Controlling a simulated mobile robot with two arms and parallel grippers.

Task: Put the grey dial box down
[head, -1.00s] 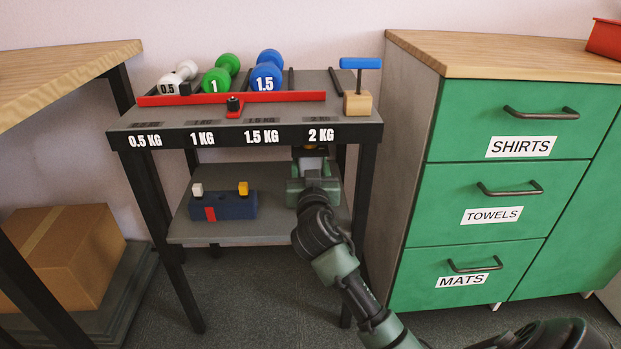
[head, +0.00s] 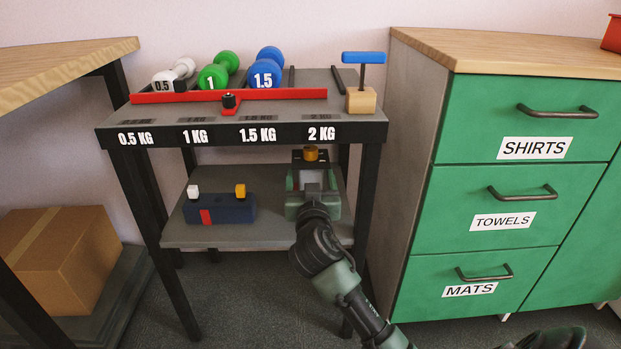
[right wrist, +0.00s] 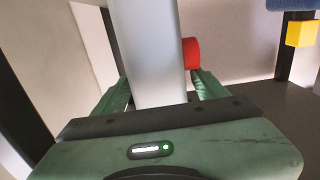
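My right gripper (head: 311,180) reaches in from below, at the right part of the rack's lower shelf (head: 268,238). A light grey box body, which I take to be the grey dial box (right wrist: 150,50), stands between its fingers in the right wrist view, with both fingers close against its sides. A round red piece (right wrist: 191,53) shows beside it. In the head view an orange-brown knob (head: 311,153) on something dark shows just beyond the gripper. Whether the box touches the shelf is hidden. My left gripper is not in view.
A navy box (head: 228,211) with white and yellow blocks stands on the shelf, left of my gripper. The rack's top (head: 253,136) overhangs it, holding dumbbells and a blue-handled block (head: 362,102). Green drawers (head: 520,150) stand right. Some shelf is bare between navy box and gripper.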

